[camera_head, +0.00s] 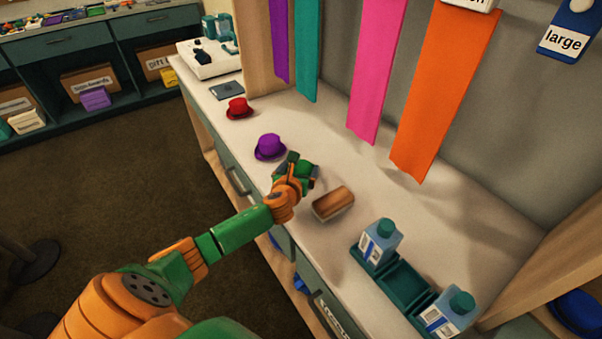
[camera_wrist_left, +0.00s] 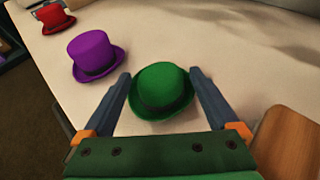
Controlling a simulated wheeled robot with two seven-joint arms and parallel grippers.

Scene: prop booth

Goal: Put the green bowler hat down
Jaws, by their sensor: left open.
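The green bowler hat (camera_wrist_left: 160,88) sits upright on the pale counter in the left wrist view. In the head view the hat (camera_head: 304,168) shows only partly, behind my left gripper (camera_head: 300,172). My left gripper (camera_wrist_left: 160,100) is open, with one finger on each side of the hat. I see a gap beside the hat's brim, at least on the left finger's side. My right gripper is in neither view.
A purple hat (camera_head: 270,147) and a red hat (camera_head: 238,108) stand farther along the counter (camera_head: 330,125). A brown-topped block (camera_head: 333,203) lies close right of my gripper. Bottles (camera_head: 380,243) stand in a teal tray (camera_head: 405,282). Coloured strips (camera_head: 375,70) hang behind.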

